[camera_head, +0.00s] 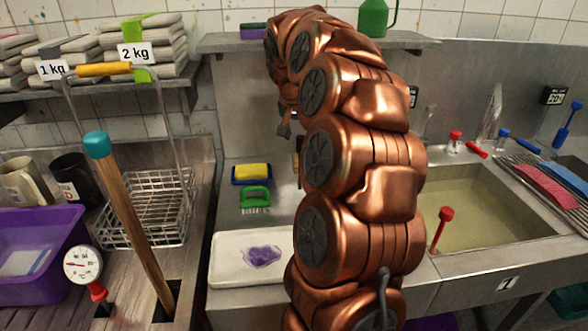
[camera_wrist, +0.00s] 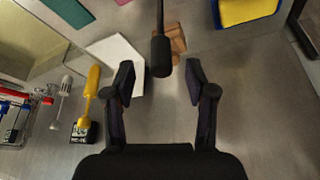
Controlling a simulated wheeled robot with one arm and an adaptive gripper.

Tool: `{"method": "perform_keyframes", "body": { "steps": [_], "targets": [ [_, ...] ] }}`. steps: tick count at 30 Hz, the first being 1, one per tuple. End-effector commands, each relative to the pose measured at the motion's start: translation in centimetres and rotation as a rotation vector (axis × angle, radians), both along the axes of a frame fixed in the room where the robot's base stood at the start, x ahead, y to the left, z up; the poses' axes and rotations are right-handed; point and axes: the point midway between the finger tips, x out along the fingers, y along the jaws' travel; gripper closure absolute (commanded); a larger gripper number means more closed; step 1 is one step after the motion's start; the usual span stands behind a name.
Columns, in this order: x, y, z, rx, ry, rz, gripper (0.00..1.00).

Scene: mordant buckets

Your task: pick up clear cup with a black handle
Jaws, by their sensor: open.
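In the wrist view, a black handle (camera_wrist: 161,56) on a thin dark rod comes down from the top edge. Its thick end reaches the space between my gripper's fingertips (camera_wrist: 158,80). The fingers are spread, with a gap on each side of the handle, and hold nothing. I cannot make out a clear cup on this handle; the rod's far end is out of frame. In the head view, my gripper (camera_head: 284,130) is small and partly hidden beside my copper arm, in front of the grey back panel.
A brown block-like thing (camera_wrist: 176,42) lies behind the handle. A yellow sponge in a blue tray (camera_head: 252,173) and a green brush (camera_head: 255,198) are left of my arm. A white tray (camera_head: 225,268) is in front. A water-filled sink (camera_head: 480,210) is at right, a wire basket (camera_head: 150,207) at left.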

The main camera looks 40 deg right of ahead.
Motion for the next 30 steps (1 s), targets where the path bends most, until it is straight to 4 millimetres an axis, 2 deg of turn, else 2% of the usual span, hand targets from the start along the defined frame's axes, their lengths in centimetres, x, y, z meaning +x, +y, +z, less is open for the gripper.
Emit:
{"method": "perform_keyframes", "body": {
  "steps": [9,17,30],
  "targets": [
    [0.7,-1.1,-3.6,0.003,0.003,0.001,0.44],
    [0.8,-1.2,-4.0,0.001,0.000,0.001,0.44],
    [0.8,-1.2,-4.0,0.001,0.000,0.001,0.89]
  ]
}}
